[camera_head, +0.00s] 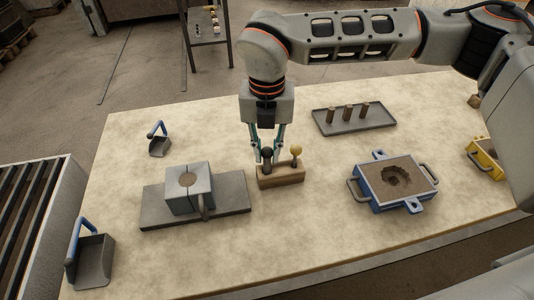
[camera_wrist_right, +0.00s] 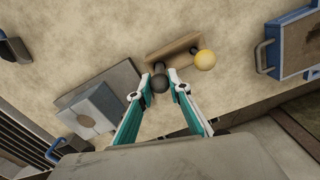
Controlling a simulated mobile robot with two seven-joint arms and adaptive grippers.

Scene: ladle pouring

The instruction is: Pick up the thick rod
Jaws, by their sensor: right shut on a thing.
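A wooden block (camera_head: 281,177) stands near the middle of the table and holds two upright rods. The thick rod (camera_head: 267,154) has a dark round knob and is at the block's left end; the knob also shows in the wrist view (camera_wrist_right: 159,84). A rod with a yellow knob (camera_head: 296,150) stands at the right end. My right gripper (camera_head: 267,152) reaches down from above, its fingers shut on the dark-knobbed thick rod near the top. I cannot tell whether the rod's lower end is still seated in the block. My left gripper is not in view.
A grey mould block (camera_head: 190,189) on a dark plate (camera_head: 234,201) is to the left. A blue moulding box (camera_head: 394,182) is to the right. A tray with short cylinders (camera_head: 380,121) lies behind. Blue-handled scoops (camera_head: 159,146) (camera_head: 93,262) are at the left.

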